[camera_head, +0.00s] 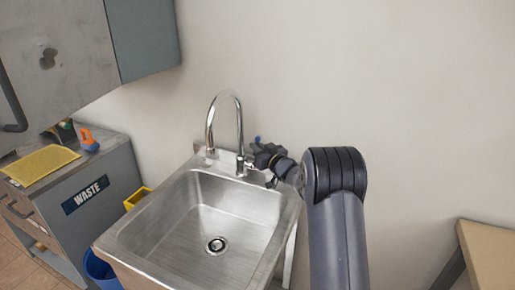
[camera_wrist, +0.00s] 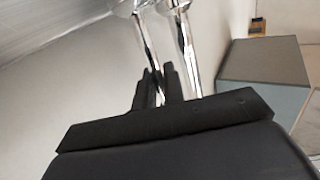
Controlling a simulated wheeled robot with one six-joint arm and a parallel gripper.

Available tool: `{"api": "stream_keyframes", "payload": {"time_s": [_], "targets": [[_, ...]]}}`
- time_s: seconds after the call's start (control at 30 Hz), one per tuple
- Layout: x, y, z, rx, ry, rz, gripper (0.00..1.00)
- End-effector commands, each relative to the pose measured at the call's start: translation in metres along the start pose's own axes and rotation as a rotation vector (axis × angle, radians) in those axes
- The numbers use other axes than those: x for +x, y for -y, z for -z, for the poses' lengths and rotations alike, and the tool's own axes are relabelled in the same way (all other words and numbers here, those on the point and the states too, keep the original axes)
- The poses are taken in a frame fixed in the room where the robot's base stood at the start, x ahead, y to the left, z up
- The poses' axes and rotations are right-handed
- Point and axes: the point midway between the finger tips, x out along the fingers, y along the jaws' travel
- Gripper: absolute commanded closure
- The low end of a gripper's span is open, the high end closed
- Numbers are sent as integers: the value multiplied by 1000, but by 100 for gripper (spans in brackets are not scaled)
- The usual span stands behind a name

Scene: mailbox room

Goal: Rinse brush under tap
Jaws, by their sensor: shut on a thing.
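The chrome tap (camera_head: 238,128) stands at the back rim of the steel sink (camera_head: 180,225), its curved spout over the basin. I see no water running. My gripper (camera_head: 262,152) is beside the tap's base on the right, above the back right of the sink. In the wrist view my gripper's fingers (camera_wrist: 160,88) are shut around a slim chrome part, which looks like the tap lever (camera_wrist: 160,98). An orange and blue item (camera_head: 88,140), which may be the brush, sits on the grey cabinet at the left. The basin is empty, with a drain in its floor.
The grey cabinet marked WASTE (camera_head: 90,192) carries a yellow cloth (camera_head: 40,165). A blue bin (camera_head: 100,270) and a yellow container (camera_head: 137,197) stand between it and the sink. A wall cabinet (camera_head: 75,65) hangs above. A wooden-topped table (camera_head: 490,255) is at the lower right.

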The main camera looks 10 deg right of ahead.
Motion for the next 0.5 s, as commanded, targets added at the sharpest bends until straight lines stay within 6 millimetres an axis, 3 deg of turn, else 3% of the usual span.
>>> {"api": "stream_keyframes", "payload": {"time_s": [0.5], "targets": [[-5,7,-5,-86,-59,3,100]]}}
